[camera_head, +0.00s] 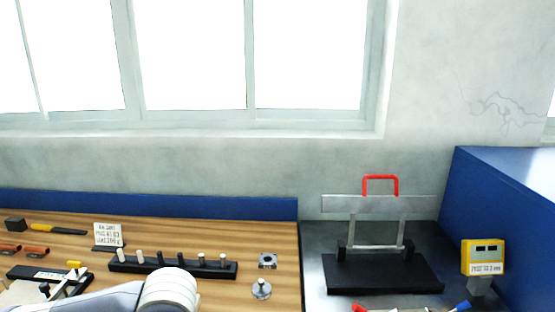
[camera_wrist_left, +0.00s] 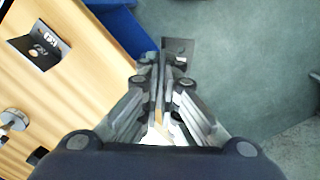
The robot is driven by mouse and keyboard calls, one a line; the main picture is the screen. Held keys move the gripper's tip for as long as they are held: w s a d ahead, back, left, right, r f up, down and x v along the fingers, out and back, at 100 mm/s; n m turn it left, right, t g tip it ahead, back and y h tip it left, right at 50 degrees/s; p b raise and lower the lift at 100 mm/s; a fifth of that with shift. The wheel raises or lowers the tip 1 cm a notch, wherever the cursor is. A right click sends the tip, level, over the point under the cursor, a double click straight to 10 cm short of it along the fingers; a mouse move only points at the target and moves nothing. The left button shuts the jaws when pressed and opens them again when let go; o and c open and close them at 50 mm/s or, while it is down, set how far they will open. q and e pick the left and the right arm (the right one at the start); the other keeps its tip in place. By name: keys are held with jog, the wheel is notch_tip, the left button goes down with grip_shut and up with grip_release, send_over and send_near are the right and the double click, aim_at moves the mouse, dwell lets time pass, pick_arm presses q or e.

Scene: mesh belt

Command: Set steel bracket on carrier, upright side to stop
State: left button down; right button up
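A small grey steel bracket (camera_head: 268,260) with a round hole lies on the wooden bench near its right end. In the left wrist view, a dark L-shaped bracket with holes (camera_wrist_left: 38,48) rests on the wood, left of the fingers and clear of them.
A black rack of pegs (camera_head: 172,265) stands to the left. On the dark right table are a black stand with a red handle (camera_head: 382,272) and a yellow gauge (camera_head: 483,257). A blue partition stands right.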

pick_arm(q)
jog(key=a+m, duration=0.1)
jog(key=m, duration=0.1)
jog(key=a+m, duration=0.2)
jog(key=shift+r+m, duration=0.35)
jog(key=shift+m, duration=0.05)
jog(key=a+m, duration=0.1)
jog(key=m, duration=0.1)
jog(key=a+m, duration=0.1)
jog(key=m, duration=0.1)
jog(key=shift+s+a+r+m, duration=0.1)
jog(key=shift+a+r+m, duration=0.05)
jog(key=shift+r+m, duration=0.2)
